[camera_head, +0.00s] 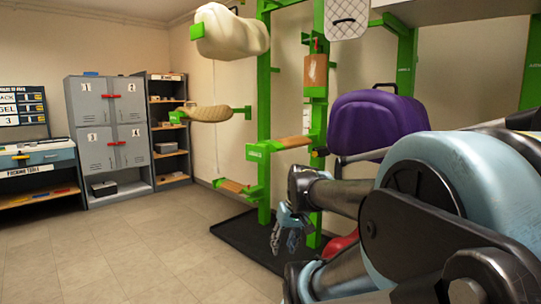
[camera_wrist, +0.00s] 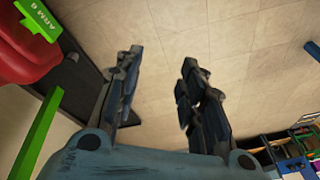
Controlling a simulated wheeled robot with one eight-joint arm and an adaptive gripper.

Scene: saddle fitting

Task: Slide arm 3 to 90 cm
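A green rack (camera_head: 264,100) with several arms stands at the wall in the head view. Green end plates show on the upper-left arm (camera_head: 196,31), the middle-left arm (camera_head: 178,117) and the lower arm with a wooden top (camera_head: 258,151); I cannot read their numbers, so I cannot tell which is arm 3. My gripper (camera_head: 290,232) hangs in front of the rack's foot, apart from the arms. In the wrist view my gripper (camera_wrist: 162,60) has its fingers apart, with only floor between them. A green label (camera_wrist: 38,17) there starts with "ARM"; its number is unclear.
A cream saddle-like form (camera_head: 232,32) sits on the upper arm. A purple saddle (camera_head: 378,122) stands right of the rack. A black mat (camera_head: 250,243) lies under the rack. Grey lockers (camera_head: 108,125) and a shelf unit (camera_head: 168,125) stand behind. The floor (camera_head: 130,245) at left is clear.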

